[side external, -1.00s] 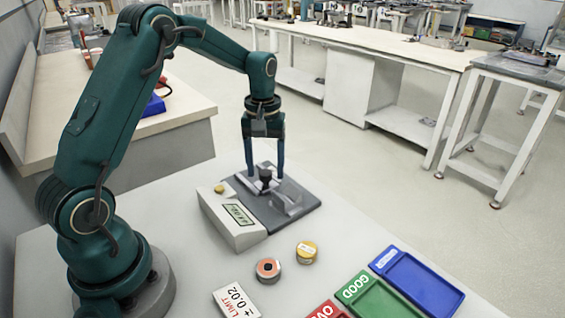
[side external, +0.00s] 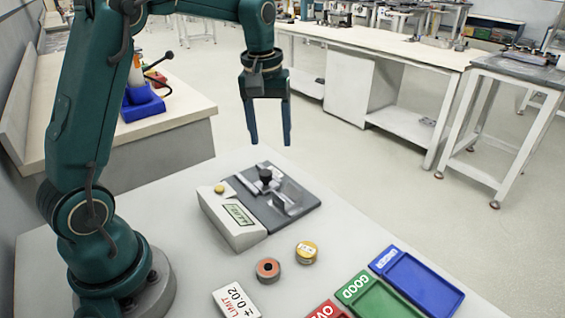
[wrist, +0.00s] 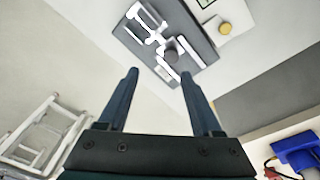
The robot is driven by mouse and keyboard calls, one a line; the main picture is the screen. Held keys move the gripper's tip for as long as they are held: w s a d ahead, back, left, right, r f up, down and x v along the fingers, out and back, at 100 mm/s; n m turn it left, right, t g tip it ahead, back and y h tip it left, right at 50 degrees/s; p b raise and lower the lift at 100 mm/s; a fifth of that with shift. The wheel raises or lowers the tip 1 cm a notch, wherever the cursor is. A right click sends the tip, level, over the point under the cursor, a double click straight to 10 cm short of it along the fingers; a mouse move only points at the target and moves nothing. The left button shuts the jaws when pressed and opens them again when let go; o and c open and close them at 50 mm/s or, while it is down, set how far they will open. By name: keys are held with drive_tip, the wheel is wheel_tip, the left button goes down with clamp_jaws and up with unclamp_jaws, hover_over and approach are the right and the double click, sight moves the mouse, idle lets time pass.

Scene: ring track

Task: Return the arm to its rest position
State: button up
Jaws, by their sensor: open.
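My gripper (side external: 270,140) is open and empty, with its two blue fingers pointing down. It hangs well above the grey measuring fixture (side external: 306,206), which stands on the white table and touches nothing of mine. In the wrist view my gripper (wrist: 158,75) shows its spread fingers with nothing between them. The fixture's dark plate (wrist: 196,38) and black knob lie beyond the fingertips there. My arm is raised, with its forearm reaching across the top of the side view.
A white readout box (side external: 232,218) adjoins the fixture. Two round parts, orange-topped (side external: 268,270) and yellow-topped (side external: 307,252), sit in front. A LIMIT card (side external: 236,301) and red, green (side external: 372,298) and blue (side external: 418,284) trays lie at the front. The air around my gripper is clear.

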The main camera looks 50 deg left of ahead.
drive_tip(key=s+d+r+m+t, duration=0.3)
drive_tip(key=s+d+r, duration=0.4)
drive_tip(key=s, duration=0.1)
drive_tip(key=s+d+f+m+t, duration=0.1)
drive_tip(key=s+d+f+m, duration=0.1)
drive_tip(key=s+f+m, duration=0.3)
drive_tip(key=s, duration=0.3)
drive_tip(key=shift+s+d, duration=0.2)
drive_tip(key=shift+s, duration=0.2)
idle(1.4)
